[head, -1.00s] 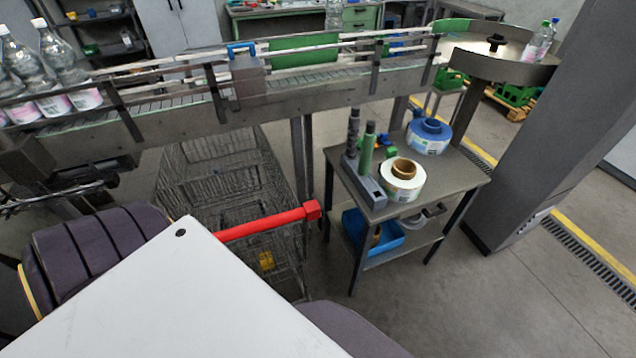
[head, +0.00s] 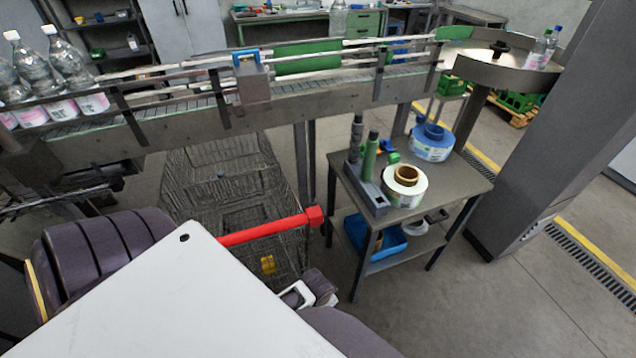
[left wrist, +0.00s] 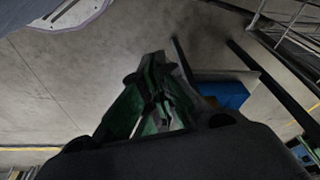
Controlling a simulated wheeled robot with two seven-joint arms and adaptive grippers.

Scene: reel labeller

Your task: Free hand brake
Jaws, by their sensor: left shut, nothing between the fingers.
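A wire cart (head: 215,180) stands under the conveyor, with a red handle bar (head: 265,231) ending in a red block (head: 315,217). A small yellow part (head: 268,264) shows on the cart below the bar. I cannot make out which part is a brake. My left gripper (left wrist: 160,100) shows in the left wrist view, with dark green fingers closed and nothing between them. It hangs over the grey floor, with the blue bin (left wrist: 222,95) beyond it to the right. It touches nothing that I can see.
A grey side table (head: 455,178) right of the cart carries a white label reel (head: 404,190), a blue reel (head: 431,143) and a green-handled tool (head: 370,155). A conveyor (head: 180,122) with bottles crosses behind. A grey column (head: 550,140) stands at right. Front-right floor is clear.

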